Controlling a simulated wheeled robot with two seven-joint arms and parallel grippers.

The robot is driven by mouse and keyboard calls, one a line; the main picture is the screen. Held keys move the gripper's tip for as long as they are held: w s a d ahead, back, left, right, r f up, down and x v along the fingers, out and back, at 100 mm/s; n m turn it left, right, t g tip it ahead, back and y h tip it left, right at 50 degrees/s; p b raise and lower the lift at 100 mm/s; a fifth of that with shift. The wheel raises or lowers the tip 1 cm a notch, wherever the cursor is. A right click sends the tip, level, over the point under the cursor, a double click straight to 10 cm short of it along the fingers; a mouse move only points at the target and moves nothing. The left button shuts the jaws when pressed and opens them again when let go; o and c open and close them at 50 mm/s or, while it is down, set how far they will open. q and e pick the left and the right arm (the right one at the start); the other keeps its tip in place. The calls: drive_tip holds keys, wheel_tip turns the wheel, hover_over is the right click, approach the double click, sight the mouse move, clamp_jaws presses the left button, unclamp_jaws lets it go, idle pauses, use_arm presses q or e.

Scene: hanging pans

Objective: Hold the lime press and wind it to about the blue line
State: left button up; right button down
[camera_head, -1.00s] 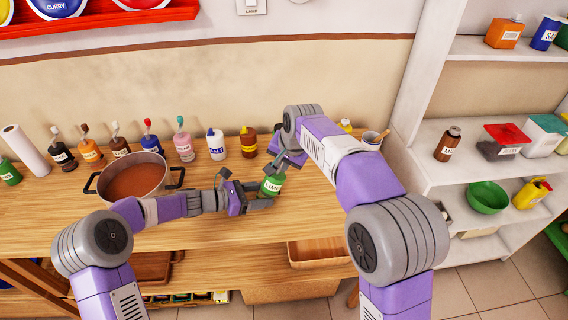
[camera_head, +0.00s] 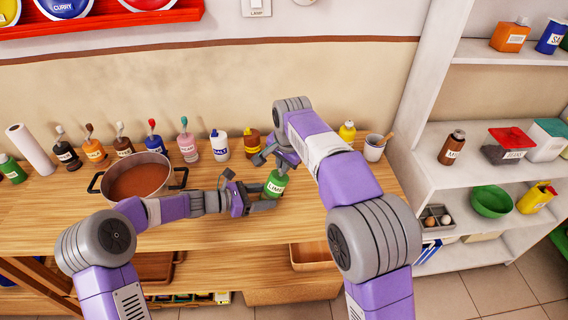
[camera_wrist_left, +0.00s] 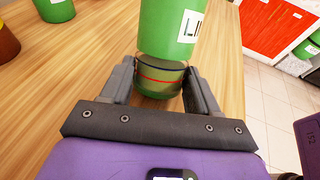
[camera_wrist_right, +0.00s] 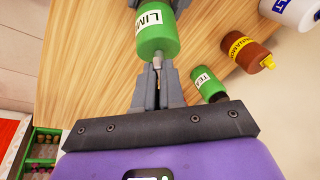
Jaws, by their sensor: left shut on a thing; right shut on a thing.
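The lime press (camera_head: 275,185) is a green bottle with a white label, standing at the front middle of the wooden counter. In the left wrist view its green body (camera_wrist_left: 172,25) sits above a base ring (camera_wrist_left: 162,80) with a red line and a dark line near its upper rim; I cannot tell a blue line clearly. My left gripper (camera_wrist_left: 160,92) is shut on the base, a finger on each side. My right gripper (camera_wrist_right: 158,86) is shut on the thin grey top part (camera_wrist_right: 157,62) of the press, from above. The fingers hide part of that top.
Several labelled bottles line the wall, with the salt bottle (camera_head: 220,144) and a brown bottle (camera_head: 251,142) behind the press. A white cup (camera_head: 374,148) stands to the right. A shelf (camera_head: 480,130) is further right.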

drive_tip(key=c, duration=1.2)
unclamp_jaws()
drive_tip(key=v, duration=1.2)
drive_tip(key=shift+a+r, duration=0.1)
